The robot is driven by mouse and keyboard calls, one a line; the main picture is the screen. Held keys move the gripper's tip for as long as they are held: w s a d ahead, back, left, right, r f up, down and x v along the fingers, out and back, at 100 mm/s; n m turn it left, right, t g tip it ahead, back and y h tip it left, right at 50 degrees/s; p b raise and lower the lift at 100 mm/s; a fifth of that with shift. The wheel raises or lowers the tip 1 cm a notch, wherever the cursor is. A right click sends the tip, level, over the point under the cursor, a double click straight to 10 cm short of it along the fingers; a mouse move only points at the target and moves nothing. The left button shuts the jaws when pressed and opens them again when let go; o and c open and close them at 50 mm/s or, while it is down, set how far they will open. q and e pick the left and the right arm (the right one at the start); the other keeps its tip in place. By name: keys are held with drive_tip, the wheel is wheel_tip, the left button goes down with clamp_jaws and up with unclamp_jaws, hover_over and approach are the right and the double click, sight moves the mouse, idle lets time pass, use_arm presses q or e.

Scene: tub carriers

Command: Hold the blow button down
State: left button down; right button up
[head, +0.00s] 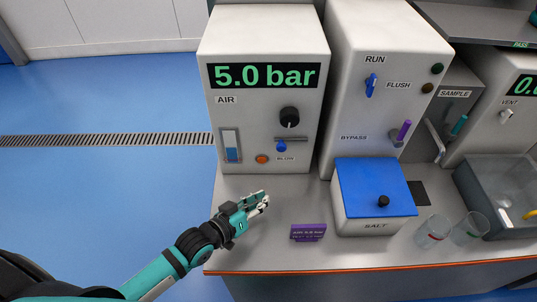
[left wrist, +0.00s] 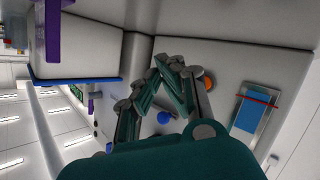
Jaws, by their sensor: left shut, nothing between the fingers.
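The AIR unit (head: 221,50) is a white box with a green "5.0 bar" display. Its round orange blow button (head: 262,159) sits low on the front face, left of the BLOW label. My left gripper (head: 264,200) is shut and empty over the counter, in front of the unit and apart from the button. In the left wrist view the shut fingers (left wrist: 170,62) point toward the unit's face. The orange button (left wrist: 210,83) shows just right of them, partly hidden by a finger. My right gripper is in neither view.
A black knob (head: 289,117), a blue knob (head: 281,147) and a level gauge (head: 231,146) share the AIR face. A purple sign (head: 308,232) and the blue-lidded SALT box (head: 362,184) stand right of my gripper. Two clear cups (head: 432,232) stand farther right.

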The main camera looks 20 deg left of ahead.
sight(262, 160)
use_arm(q)
drive_tip(key=shift+a, duration=0.1)
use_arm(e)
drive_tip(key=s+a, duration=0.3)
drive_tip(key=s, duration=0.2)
use_arm(q)
drive_tip(key=shift+w, duration=0.2)
drive_tip(key=w+b, duration=0.1)
drive_tip(key=w+a+b, duration=0.1)
drive_tip(key=w, duration=0.1)
drive_tip(key=shift+f, duration=0.15)
drive_tip(key=w+b, duration=0.1)
drive_tip(key=w, duration=0.2)
drive_tip(key=shift+w+a+b, duration=0.15)
drive_tip(key=shift+a+b, duration=0.2)
drive_tip(key=shift+a, duration=0.05)
drive_tip(key=shift+w+a, duration=0.25)
drive_tip(key=shift+w, duration=0.6)
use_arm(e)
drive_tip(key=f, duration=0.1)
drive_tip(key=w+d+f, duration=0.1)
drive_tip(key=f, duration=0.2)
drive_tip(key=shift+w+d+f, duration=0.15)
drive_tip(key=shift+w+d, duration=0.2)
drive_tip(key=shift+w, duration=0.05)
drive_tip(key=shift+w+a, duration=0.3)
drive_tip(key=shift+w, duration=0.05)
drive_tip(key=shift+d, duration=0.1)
